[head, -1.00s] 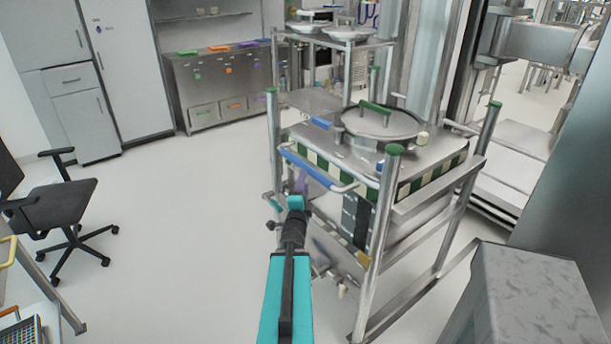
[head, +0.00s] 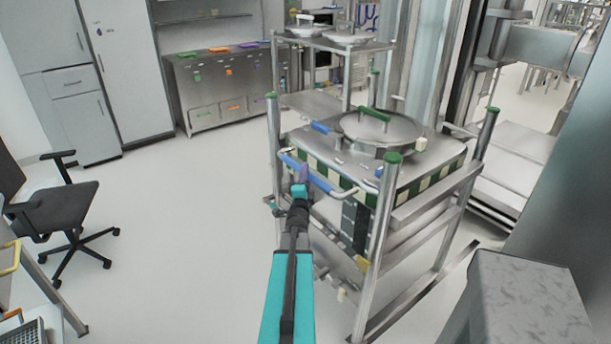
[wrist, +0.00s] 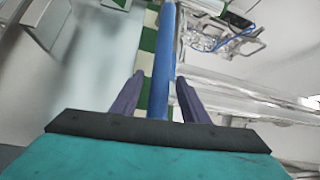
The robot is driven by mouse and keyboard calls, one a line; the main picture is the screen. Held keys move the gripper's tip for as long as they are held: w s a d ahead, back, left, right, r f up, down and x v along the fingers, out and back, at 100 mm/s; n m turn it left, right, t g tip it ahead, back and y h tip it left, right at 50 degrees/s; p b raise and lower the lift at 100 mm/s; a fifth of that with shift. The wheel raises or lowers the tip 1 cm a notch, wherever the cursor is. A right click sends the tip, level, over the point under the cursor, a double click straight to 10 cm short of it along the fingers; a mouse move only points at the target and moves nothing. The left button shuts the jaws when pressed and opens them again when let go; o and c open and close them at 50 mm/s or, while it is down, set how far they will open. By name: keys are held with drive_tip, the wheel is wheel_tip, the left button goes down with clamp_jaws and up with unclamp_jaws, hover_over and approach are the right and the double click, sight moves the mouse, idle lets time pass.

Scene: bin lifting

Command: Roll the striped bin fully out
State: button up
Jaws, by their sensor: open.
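The striped bin (head: 430,178), with a green and cream checkered band around its steel body, sits in a metal frame with green-capped posts. A bar handle with a blue grip (head: 319,183) runs along its near left side. My gripper (head: 301,173) is at this handle, its purple fingers partly blending with it. In the wrist view the open fingers (wrist: 159,88) stand on either side of the blue grip (wrist: 163,50), which runs lengthwise between them. The checkered band (wrist: 147,65) shows beside the grip. I cannot tell whether the fingers touch the grip.
A round lidded pot (head: 380,130) sits on top of the bin. An office chair (head: 65,210) stands at the left. A grey block (head: 525,300) is at the lower right, and steel cabinets (head: 225,88) line the back. The floor left of the frame is clear.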

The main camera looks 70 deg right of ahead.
drive_tip(key=shift+d, duration=0.3)
clamp_jaws()
drive_tip(key=shift+w+a+f+b, duration=0.15)
drive_tip(key=shift+a+b, duration=0.05)
drive_tip(key=shift+b, duration=0.45)
